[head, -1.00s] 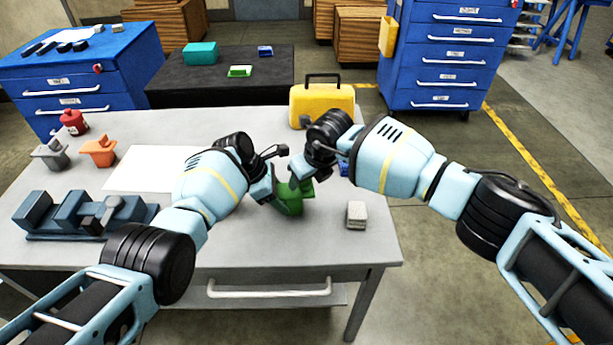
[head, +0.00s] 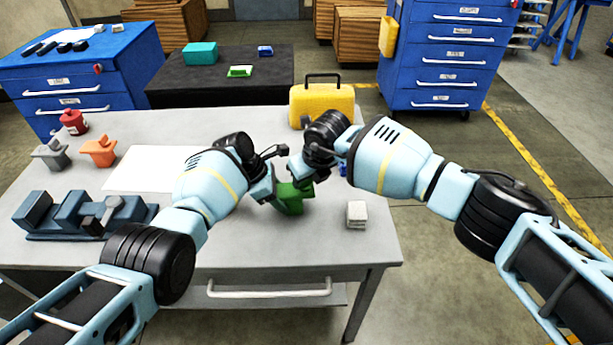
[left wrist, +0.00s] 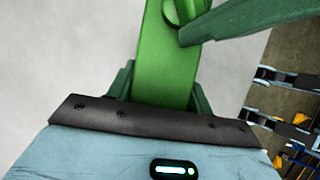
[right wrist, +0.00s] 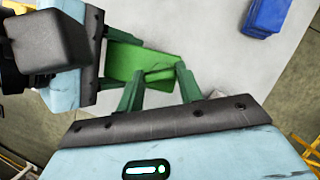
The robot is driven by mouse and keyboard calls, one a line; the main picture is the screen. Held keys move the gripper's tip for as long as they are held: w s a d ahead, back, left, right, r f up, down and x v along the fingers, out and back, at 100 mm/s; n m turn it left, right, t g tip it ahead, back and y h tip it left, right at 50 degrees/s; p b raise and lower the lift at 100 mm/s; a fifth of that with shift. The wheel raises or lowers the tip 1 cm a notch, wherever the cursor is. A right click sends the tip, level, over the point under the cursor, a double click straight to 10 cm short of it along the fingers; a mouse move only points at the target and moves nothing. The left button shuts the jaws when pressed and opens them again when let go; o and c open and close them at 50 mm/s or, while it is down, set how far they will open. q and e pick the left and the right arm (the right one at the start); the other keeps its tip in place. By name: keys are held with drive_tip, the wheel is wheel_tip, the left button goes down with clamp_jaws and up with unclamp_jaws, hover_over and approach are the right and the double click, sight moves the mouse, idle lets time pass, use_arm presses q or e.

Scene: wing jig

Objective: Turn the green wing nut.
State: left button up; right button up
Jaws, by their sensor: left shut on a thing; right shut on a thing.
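The green wing nut jig stands near the front middle of the table; its block (head: 290,205) is partly hidden by my grippers in the head view. My left gripper (head: 272,193) is shut on the green block (left wrist: 168,75), which fills the space between its fingers in the left wrist view. The green wing nut (left wrist: 182,12) shows at the top edge there, with a dark green right finger against it. My right gripper (right wrist: 160,80) is shut on the wing nut's thin wing (right wrist: 162,72), above the block. The grip itself is small in the head view.
A grey piece (head: 50,153) and an orange piece (head: 99,151) of similar form stand at the left. A blue-grey vise-like fixture (head: 80,215) lies front left. A pale block (head: 356,214) is right of the jig. A yellow case (head: 322,105) stands behind.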

drive_tip(key=shift+a+m+t+h, duration=0.15)
drive_tip(key=shift+m+h, duration=0.3)
drive_tip(key=shift+m, duration=0.8)
drive_tip(key=shift+m+t+h, duration=0.15)
drive_tip(key=shift+m+h, duration=0.3)
drive_tip(key=shift+m, duration=0.8)
drive_tip(key=o, duration=1)
drive_tip(key=v, duration=1.2)
use_arm(q)
drive_tip(key=shift+f, duration=0.15)
use_arm(e)
drive_tip(key=shift+s+a+f, duration=0.1)
drive_tip(key=shift+f, duration=0.05)
use_arm(q)
drive_tip(key=o, duration=1.4)
